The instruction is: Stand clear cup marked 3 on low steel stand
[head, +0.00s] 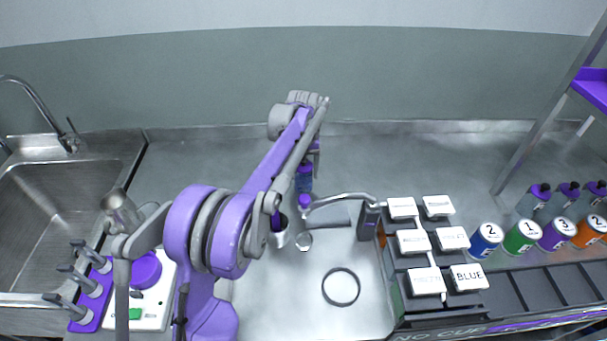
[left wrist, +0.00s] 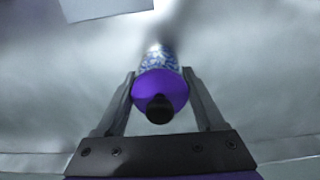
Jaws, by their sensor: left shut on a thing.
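My left gripper (head: 305,172) hangs from the purple arm over the middle of the counter. It is shut on a bottle; the left wrist view shows its purple cap (left wrist: 161,88) with a black tip between the fingers (left wrist: 159,76), and a patterned blue and clear body beyond. In the head view the bottle's blue body (head: 304,184) shows below the wrist. A small round clear or steel piece (head: 303,240) sits on the steel surface below; I cannot tell whether it is the cup or the low stand. My right gripper is out of view.
A metal cup (head: 278,238) stands partly behind my arm. A tap-like spout (head: 340,200) and a dark ring (head: 340,287) are nearby. White labelled lids (head: 425,281), numbered cans (head: 521,236) and purple-capped bottles (head: 533,200) stand right. A sink (head: 60,200) is left.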

